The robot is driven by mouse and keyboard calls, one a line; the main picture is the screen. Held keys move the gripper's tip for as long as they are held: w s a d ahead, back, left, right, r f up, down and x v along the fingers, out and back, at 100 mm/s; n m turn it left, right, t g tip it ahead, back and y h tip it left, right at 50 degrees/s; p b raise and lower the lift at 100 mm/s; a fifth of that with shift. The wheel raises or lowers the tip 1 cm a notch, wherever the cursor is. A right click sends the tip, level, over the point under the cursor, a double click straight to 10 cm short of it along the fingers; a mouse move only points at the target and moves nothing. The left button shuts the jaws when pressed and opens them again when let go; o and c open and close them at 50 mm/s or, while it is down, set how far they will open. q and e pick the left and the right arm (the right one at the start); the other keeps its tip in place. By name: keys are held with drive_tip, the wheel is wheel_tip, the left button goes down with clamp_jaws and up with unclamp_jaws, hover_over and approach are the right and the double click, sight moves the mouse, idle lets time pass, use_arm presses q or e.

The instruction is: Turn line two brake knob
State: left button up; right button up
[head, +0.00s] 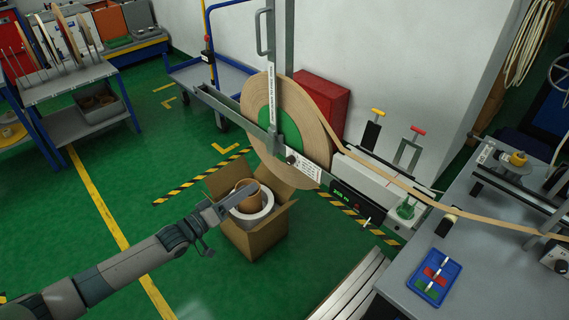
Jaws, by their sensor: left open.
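A large tan tape reel with a green core (263,108) stands upright in a grey metal frame (283,60). A small dark round knob (291,160) sits on the frame's slanted bar, beside a white label. I cannot read which line it belongs to. A grey control box with a dark knob (559,264) is at the right edge, partly cut off. My left gripper (216,226) is open, over the left side of an open cardboard box and below and left of the reel. I cannot tell its height above the box. My right gripper is out of view.
The cardboard box (258,240) holds rolls. Tape runs from the reel to the grey bench (469,232), which carries a blue tray (433,278). Clamps with yellow and red handles (418,130) stand behind. A blue cart (215,75) is at the back. Green floor is open at left.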

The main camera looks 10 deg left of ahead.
use_arm(q)
drive_tip(key=p, duration=0.1)
approach(287, 162)
drive_tip(key=x, duration=0.7)
drive_tip(key=shift+d+r+p, duration=0.15)
drive_tip(key=shift+p, duration=0.15)
drive_tip(key=shift+w+d, duration=0.35)
drive_tip(key=shift+w, duration=0.25)
clamp_jaws()
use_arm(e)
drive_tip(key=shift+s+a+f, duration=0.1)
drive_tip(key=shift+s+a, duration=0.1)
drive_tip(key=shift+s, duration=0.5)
